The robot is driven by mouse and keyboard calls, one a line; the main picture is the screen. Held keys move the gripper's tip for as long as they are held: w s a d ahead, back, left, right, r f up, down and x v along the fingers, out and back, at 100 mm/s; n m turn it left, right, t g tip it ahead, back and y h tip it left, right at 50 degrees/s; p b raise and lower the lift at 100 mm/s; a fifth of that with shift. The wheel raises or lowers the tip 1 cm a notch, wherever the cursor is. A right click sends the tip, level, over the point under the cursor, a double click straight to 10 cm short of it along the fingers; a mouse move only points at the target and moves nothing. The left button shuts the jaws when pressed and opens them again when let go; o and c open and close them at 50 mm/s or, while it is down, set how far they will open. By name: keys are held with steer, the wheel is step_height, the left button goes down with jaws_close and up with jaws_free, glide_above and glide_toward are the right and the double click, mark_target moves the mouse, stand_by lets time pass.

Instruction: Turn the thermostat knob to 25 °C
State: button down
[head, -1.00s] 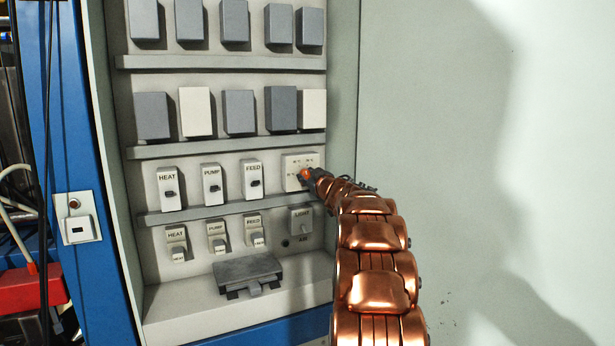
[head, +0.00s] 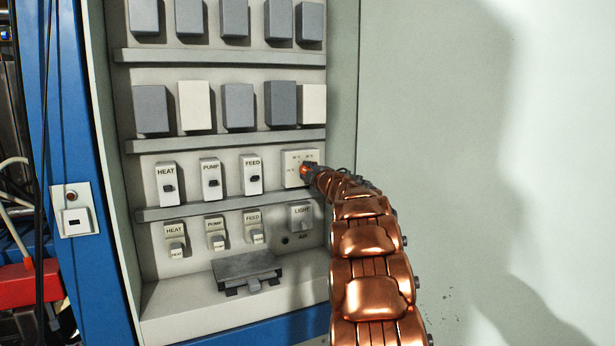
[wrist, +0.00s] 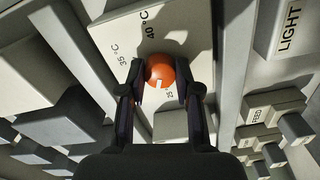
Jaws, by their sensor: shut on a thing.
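The thermostat is a cream plate (head: 293,157) at the right end of the lit panel's third row. In the wrist view its face (wrist: 110,32) shows printed labels: 35 °C, 40 °C and a small 25. The orange round knob (wrist: 162,71) sits between my fingertips, with a white mark on its lower edge in the picture, close to the 25 label. Whether the mark lines up exactly with it I cannot tell. My gripper (head: 309,173) reaches the plate from the right and is shut on the knob. In the head view the gripper hides most of the knob.
HEAT (head: 168,185), PUMP (head: 210,182) and FEED (head: 252,174) switches stand left of the thermostat. A LIGHT switch (head: 301,214) is just below it. Ledges (head: 230,143) run above and below the row. The wall to the right is bare.

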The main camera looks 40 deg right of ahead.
steer(key=n+b, duration=0.1)
steer(key=n, duration=0.3)
steer(key=shift+n+b, duration=0.35)
steer(key=shift+n, duration=0.05)
steer(key=shift+a, duration=0.1)
steer(key=c, duration=0.8)
jaws_free()
